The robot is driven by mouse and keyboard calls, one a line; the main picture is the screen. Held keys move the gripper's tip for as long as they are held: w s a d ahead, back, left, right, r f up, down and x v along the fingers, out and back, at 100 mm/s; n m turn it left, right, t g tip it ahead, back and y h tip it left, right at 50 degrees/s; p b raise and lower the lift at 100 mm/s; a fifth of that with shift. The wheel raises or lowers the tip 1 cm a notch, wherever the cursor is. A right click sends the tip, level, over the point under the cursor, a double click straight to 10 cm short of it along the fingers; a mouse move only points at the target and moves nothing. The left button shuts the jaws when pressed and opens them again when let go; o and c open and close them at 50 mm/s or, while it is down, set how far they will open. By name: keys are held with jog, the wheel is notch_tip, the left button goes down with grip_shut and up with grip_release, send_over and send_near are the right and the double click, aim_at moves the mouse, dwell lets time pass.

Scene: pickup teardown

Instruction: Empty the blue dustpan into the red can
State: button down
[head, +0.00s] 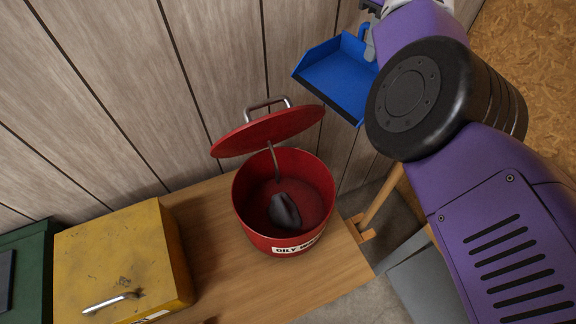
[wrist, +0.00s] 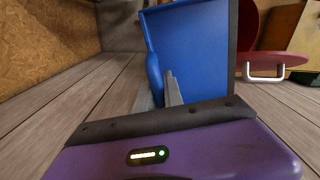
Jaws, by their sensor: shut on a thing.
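The blue dustpan (head: 338,76) is held in the air above and to the right of the red can, beside the lid. My gripper (head: 371,48) is shut on its handle, partly hidden by my arm. In the wrist view the dustpan (wrist: 192,45) fills the top middle, with my gripper (wrist: 172,90) at its handle. I see no debris on the visible part of its pan. The red can (head: 253,222) stands upright on a wooden top with its lid (head: 265,132) raised. A dark grey object (head: 284,211) shows inside the can.
A yellow metal box (head: 110,262) stands left of the can, with a green box (head: 28,262) beyond it. A panelled wall (head: 110,90) runs behind. The wooden top (head: 215,270) is bare beside the can; its edge lies just right of it.

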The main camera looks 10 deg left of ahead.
jog(key=shift+w+r, duration=0.15)
jog(key=shift+r, duration=0.05)
jog(key=shift+d+r, duration=0.1)
jog(key=shift+r, duration=2.1)
